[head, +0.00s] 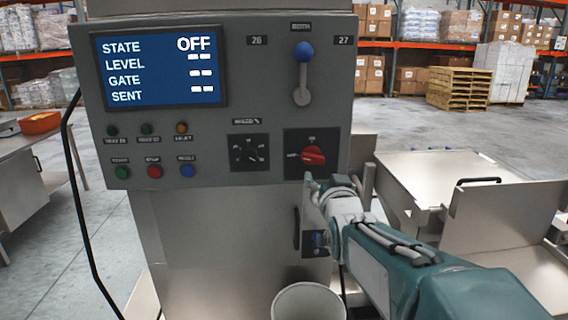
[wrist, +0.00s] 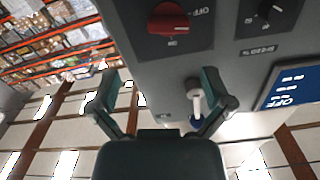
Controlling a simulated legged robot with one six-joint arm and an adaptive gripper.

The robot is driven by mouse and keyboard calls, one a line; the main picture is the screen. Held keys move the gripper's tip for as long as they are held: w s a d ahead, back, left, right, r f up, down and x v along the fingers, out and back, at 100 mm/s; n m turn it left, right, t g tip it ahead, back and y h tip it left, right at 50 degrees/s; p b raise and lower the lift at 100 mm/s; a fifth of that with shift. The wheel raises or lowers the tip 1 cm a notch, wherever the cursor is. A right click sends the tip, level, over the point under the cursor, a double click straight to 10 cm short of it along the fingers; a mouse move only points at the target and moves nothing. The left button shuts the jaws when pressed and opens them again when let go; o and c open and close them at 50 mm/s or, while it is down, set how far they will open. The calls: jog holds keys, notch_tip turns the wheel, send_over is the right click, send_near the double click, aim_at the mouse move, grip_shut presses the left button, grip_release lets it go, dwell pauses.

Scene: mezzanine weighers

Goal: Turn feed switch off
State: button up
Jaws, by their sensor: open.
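The grey control panel (head: 225,105) stands ahead of me. A red rotary knob (head: 313,156) sits on a black plate at its lower right. Above it is a lever with a blue ball (head: 304,51), pointing up. I cannot read a feed label on either. My gripper (head: 318,188) is just below the red knob, partly hidden by my arm. In the wrist view, which is upside down, my gripper (wrist: 160,76) is open and empty. The red knob (wrist: 168,17) shows beyond the fingers with OFF and ON marks, and the lever (wrist: 195,103) shows near the right finger.
The screen (head: 158,70) reads STATE OFF. A black dial (head: 249,152) and several buttons lie left of the red knob. A white bin (head: 308,302) stands below. Steel tables are on both sides.

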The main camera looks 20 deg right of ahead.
aim_at(311, 159)
jog(key=shift+m, duration=0.3)
jog(key=w, duration=0.2)
jog(key=w+a, duration=0.1)
jog(key=w, duration=0.1)
jog(key=shift+w, duration=0.25)
jog(key=w+d, duration=0.2)
jog(key=w, duration=0.1)
jog(key=w+d, duration=0.1)
jog(key=w, duration=0.1)
jog(key=shift+w, duration=0.1)
jog(key=shift+w+a+r, duration=0.15)
jog(key=shift+w+a, duration=0.05)
jog(key=shift+a, duration=0.3)
jog(key=shift+w+d+f, duration=0.2)
jog(key=shift+w+d, duration=0.15)
jog(key=shift+d, duration=0.3)
jog(key=c, duration=0.8)
jog(key=shift+a, duration=0.1)
jog(key=shift+c, duration=0.6)
jog(key=shift+a, duration=0.15)
